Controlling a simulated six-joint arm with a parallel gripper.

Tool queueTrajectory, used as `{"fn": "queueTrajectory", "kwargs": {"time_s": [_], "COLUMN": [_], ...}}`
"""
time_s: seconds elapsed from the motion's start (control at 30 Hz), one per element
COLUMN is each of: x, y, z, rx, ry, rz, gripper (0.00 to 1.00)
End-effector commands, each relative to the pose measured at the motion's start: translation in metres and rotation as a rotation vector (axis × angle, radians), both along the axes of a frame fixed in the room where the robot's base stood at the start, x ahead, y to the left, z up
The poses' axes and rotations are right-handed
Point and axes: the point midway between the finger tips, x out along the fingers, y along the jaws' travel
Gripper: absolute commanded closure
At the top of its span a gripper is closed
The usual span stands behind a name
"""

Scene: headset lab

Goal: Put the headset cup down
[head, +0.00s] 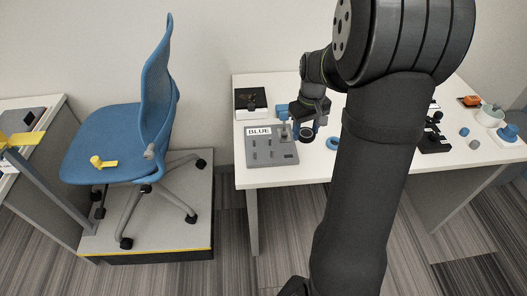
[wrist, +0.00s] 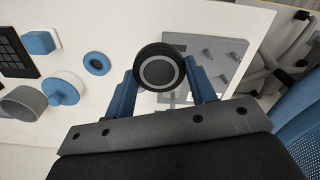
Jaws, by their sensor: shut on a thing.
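The headset cup is a round black pad with a grey ring and dark centre. In the wrist view the cup (wrist: 160,73) sits between the blue fingers of my gripper (wrist: 162,88), which is shut on it. In the head view the cup (head: 306,135) shows below my gripper (head: 308,125), just right of the grey tray labelled BLUE (head: 271,157). The grey tray (wrist: 228,52) is behind and right of the cup in the wrist view. I cannot tell whether the cup touches the table.
A blue ring (head: 332,143) lies on the white table (head: 300,178) right of the cup. A black tray (head: 249,113) stands at the back left. A blue chair (head: 110,140) stands left.

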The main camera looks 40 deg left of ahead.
Motion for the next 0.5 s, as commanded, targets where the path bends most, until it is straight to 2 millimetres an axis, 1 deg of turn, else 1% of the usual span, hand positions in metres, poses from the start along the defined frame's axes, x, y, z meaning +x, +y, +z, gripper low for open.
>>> {"fn": "queueTrajectory", "kwargs": {"time_s": [0.03,0.13,0.23,0.37,0.5], "x": [-0.005,-0.01,-0.016,-0.025,-0.036], "y": [0.008,0.017,0.028,0.054,0.085], "z": [0.001,0.002,-0.004,-0.021,-0.041], "rx": [0.0,0.0,-0.001,-0.002,-0.001], "ry": [-0.001,0.0,0.002,0.002,0.002], "rz": [-0.013,-0.038,-0.048,-0.045,-0.045], "gripper": [0.73,0.73,0.73,0.73,0.73]}}
